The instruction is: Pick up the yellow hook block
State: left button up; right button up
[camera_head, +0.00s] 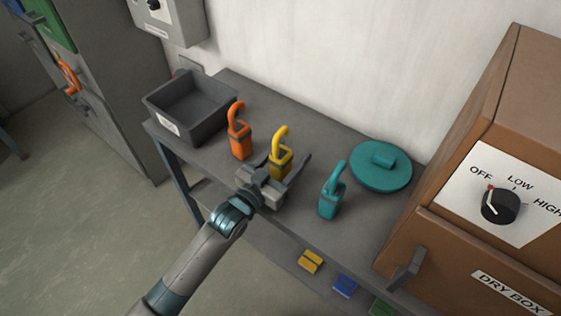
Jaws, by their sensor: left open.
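The yellow hook block (281,154) stands upright on the grey table, its curved hook on top. My left gripper (281,168) is open, with its fingers reaching to either side of the block's body. I cannot tell whether a finger touches it. The lower front of the block is partly hidden by the gripper. An orange hook block (240,141) stands just to the left, and a teal hook block (331,196) stands to the right. My right gripper is not in view.
A dark open bin (214,120) sits at the table's left end. A round teal lid (381,168) lies at the back right. The brown dry box (455,235) stands at the right. Yellow (311,261) and blue (344,285) pieces lie on the lower shelf.

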pick_arm(q)
jog(key=c, duration=1.3)
jog(key=shift+r, duration=0.1)
grip_shut()
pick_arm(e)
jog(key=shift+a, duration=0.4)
pick_arm(q)
jog(key=shift+r, duration=0.1)
